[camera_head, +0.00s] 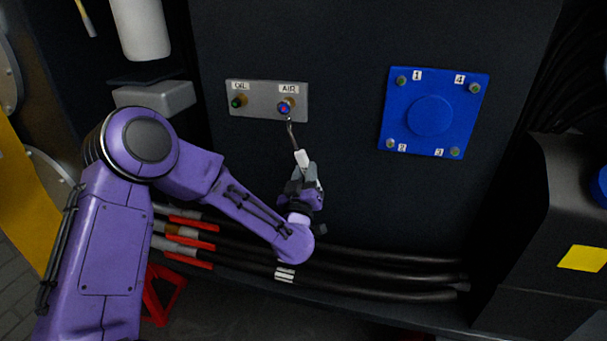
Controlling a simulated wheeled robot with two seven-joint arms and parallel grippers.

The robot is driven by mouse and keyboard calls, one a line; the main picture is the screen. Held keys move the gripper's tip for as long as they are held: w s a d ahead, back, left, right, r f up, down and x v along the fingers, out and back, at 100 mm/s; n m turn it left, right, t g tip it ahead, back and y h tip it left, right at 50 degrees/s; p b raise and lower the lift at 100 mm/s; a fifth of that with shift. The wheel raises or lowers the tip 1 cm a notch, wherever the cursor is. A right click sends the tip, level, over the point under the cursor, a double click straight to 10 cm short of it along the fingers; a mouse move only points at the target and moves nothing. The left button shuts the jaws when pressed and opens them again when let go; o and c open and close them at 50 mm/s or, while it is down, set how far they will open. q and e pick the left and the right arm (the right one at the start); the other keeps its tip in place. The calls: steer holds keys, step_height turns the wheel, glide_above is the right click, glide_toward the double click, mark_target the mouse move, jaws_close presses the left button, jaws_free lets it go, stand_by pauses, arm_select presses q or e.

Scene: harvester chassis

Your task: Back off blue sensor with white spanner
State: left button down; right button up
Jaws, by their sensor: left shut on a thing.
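The blue sensor (285,106) sits in the grey panel (260,112) under the label AIR. It looks blue with a reddish centre and a brassy rim. The white spanner (302,158) has a white grip and a thin metal shaft that reaches up to the sensor's lower edge. Its tip appears at or just below the sensor; I cannot tell if it is seated around it. My left gripper (305,178) is shut on the spanner's lower end, below the panel. My right gripper is not in view.
A blue square plate (431,144) with numbered bolts is to the right. Black hoses (390,275) with red levers (192,222) run below. The dark wall between panel and plate is clear.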

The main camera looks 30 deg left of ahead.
arm_select(q)
steer(key=shift+w+d+r+n+g+y, duration=0.2)
steer(key=shift+d+r+n, duration=0.2)
steer(key=shift+d+n, duration=0.25)
steer(key=shift+w+d+r+n+g+y, duration=0.1)
steer(key=shift+d+r+n+y, duration=0.1)
steer(key=shift+d+r+n, duration=0.3)
steer(key=shift+f, duration=0.15)
steer(key=shift+w+d+r+n+g+y+p, duration=0.15)
steer(key=shift+d+r+n+p, duration=0.15)
steer(key=shift+d+r+n, duration=0.35)
steer(key=shift+w+d+r+n+g+y+p, duration=0.15)
steer(key=shift+d+r+n+p, duration=0.15)
steer(key=shift+d+n, duration=0.4)
steer(key=shift+a, duration=0.15)
steer(key=s+d, duration=0.2)
steer(key=s, duration=0.8)
steer(key=shift+s+d+r+n, duration=0.15)
steer(key=shift+s+d+n, duration=0.1)
steer(key=shift+d+n, duration=0.1)
steer(key=shift+a, duration=0.1)
stand_by(0.5)
